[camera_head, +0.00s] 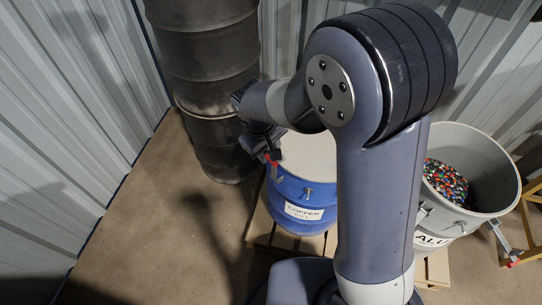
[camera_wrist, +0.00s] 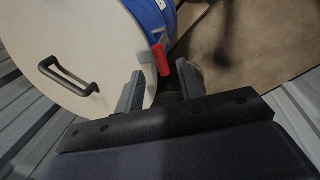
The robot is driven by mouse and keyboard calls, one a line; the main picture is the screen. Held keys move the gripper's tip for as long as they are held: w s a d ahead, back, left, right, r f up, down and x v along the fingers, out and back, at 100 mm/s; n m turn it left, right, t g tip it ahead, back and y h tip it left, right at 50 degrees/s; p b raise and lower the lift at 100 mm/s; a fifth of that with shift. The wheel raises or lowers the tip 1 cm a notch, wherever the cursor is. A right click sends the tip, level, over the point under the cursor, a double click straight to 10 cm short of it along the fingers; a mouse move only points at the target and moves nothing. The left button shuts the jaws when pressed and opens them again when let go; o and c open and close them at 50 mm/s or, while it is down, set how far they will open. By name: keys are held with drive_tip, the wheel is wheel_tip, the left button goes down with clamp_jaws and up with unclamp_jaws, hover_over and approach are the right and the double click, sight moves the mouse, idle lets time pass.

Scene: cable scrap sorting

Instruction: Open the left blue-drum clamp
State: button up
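The blue drum (camera_head: 285,205) has a "COPPER" label and stands upright with a pale lid (camera_head: 308,152) on top. In the wrist view the lid (camera_wrist: 75,30) fills the upper left, with a strip of blue wall (camera_wrist: 147,14) beyond its rim. The left clamp's red handle (camera_wrist: 161,60) stands at the rim; it also shows in the head view (camera_head: 273,157). My gripper (camera_head: 262,143) is at that clamp. In the wrist view my gripper (camera_wrist: 164,80) is open, with the red handle near the gap between its fingertips. I cannot tell whether they touch it.
The lid has a black handle (camera_wrist: 67,77). A grey drum (camera_head: 472,160) with coloured scrap (camera_head: 445,182) stands right. Dark stacked drums (camera_head: 208,85) stand behind left. Floor (camera_head: 160,230) at left is clear.

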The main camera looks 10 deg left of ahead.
drive_tip(key=shift+w+d+f, duration=0.1)
drive_tip(key=shift+d+f, duration=0.05)
drive_tip(key=shift+f, duration=0.8)
drive_tip(key=shift+w+d+f, duration=0.1)
drive_tip(key=shift+f, duration=0.8)
drive_tip(key=shift+c, duration=0.6)
clamp_jaws()
